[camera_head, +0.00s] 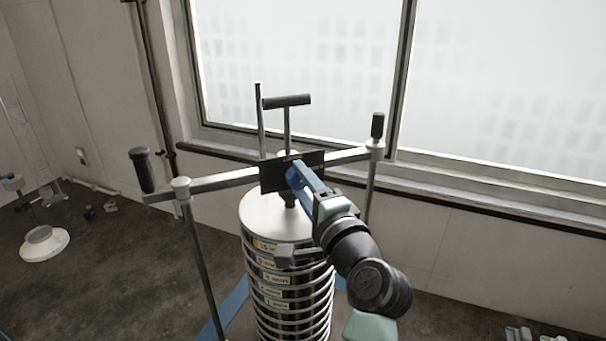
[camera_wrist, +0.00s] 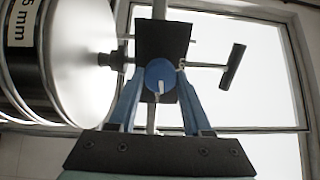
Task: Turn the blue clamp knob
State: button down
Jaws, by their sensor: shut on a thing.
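The blue clamp knob (camera_wrist: 159,73) is a round disc with a white pointer mark, seen face-on in the wrist view in front of a black plate (camera_wrist: 163,36). My gripper (camera_wrist: 160,84) has its blue fingers on both sides of the knob and is shut on it. The white mark points down in that view. In the head view my gripper (camera_head: 297,174) reaches the black plate (camera_head: 272,175) on the crossbar from the right. There I cannot tell the knob apart from my blue fingers, which cover that spot.
The sieve stack (camera_head: 268,223) stands below the crossbar (camera_head: 223,181). A T-handle (camera_head: 287,101) rises above the bar, and upright rods with black grips flank it. A window (camera_head: 300,60) and wall are behind. A round white-based object (camera_head: 44,243) is on the left.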

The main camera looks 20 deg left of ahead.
jog(key=shift+m+p, duration=0.45)
jog(key=shift+m, duration=0.35)
jog(key=shift+c, duration=1.7)
grip_release()
jog(key=shift+d, duration=0.1)
jog(key=b+v, duration=0.5)
jog(key=v, duration=0.8)
